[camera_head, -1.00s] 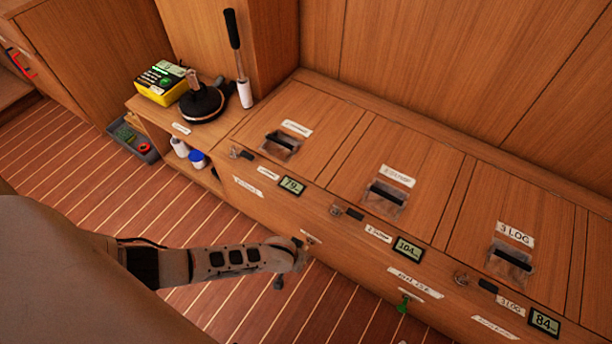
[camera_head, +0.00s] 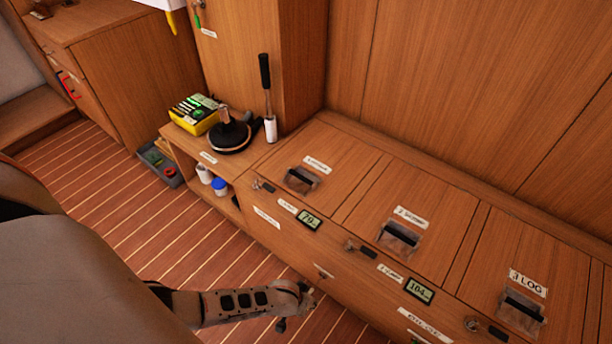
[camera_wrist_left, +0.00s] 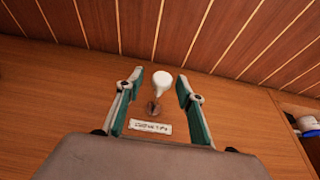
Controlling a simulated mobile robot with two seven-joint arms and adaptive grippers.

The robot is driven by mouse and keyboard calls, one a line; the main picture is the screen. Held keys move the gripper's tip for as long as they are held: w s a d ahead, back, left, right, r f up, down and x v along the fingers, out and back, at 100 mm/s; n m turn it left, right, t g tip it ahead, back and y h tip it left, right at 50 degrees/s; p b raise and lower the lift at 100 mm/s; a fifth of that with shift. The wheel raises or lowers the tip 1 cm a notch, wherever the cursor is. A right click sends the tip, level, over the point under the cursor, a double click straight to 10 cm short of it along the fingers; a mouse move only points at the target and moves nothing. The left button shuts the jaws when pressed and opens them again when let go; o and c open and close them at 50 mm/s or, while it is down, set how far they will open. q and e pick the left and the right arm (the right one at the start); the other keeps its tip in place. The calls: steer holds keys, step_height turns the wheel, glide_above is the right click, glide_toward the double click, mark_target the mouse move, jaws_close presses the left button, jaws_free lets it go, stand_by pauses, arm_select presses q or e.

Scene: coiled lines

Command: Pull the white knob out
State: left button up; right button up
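The white knob (camera_wrist_left: 162,83) is in the left wrist view, with a round brown fitting (camera_wrist_left: 153,110) behind it on the wooden cabinet front. A white label (camera_wrist_left: 150,127) sits beside the fitting. My left gripper (camera_wrist_left: 160,80) is open, its two green-lined fingers apart on either side of the knob in the picture. I see no contact, and the depth between fingertips and knob is unclear. In the head view my left gripper (camera_head: 296,306) is low beside the cabinet front, below a small label (camera_head: 323,271). The knob cannot be made out there. My right gripper is not in view.
The wooden cabinet (camera_head: 345,232) has several lidded compartments on top and small displays on its front. The striped floor (camera_head: 190,235) is open beside the cabinet.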

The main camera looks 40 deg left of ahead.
arm_select(q)
steer(key=v, duration=0.7)
steer(key=shift+r, duration=0.2)
steer(key=shift+s+r, duration=0.1)
stand_by(0.7)
